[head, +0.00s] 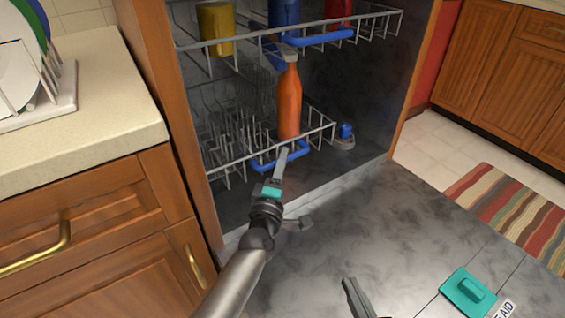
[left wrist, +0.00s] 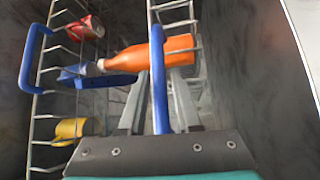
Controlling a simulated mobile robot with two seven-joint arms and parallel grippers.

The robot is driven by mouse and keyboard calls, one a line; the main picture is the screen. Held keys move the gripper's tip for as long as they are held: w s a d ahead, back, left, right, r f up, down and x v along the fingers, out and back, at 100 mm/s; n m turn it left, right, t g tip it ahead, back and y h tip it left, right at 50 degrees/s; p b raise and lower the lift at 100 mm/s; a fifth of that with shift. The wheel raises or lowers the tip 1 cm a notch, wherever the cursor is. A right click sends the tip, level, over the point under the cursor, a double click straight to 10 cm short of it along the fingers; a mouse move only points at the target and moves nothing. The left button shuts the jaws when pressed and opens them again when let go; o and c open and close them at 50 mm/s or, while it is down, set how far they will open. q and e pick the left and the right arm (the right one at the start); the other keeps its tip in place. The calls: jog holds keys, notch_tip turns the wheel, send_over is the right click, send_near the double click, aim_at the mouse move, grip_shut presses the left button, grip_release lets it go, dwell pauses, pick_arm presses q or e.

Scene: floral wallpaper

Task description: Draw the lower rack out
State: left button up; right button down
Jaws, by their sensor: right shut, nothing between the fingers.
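The lower rack (head: 225,170) is a white wire rack inside the open dishwasher, with a blue handle (head: 268,165) at its front. An orange bottle (head: 290,105) stands upright in it. My left gripper (head: 283,158) reaches the handle from the front. In the left wrist view, the blue handle (left wrist: 158,85) runs between its two fingers (left wrist: 157,95), with gaps on both sides, so it is open around the handle. My right gripper (head: 357,296) shows only partly at the bottom edge in the head view, shut and empty over the grey surface.
The upper rack (head: 240,38) above holds yellow, blue and red cups and has its own blue handle (head: 325,37). A blue-topped item (head: 345,133) sits right of the lower rack. Wooden cabinets (head: 90,210) stand left.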

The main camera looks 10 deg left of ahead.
pick_arm(q)
jog(key=shift+w, duration=0.25)
grip_shut()
dwell(1.4)
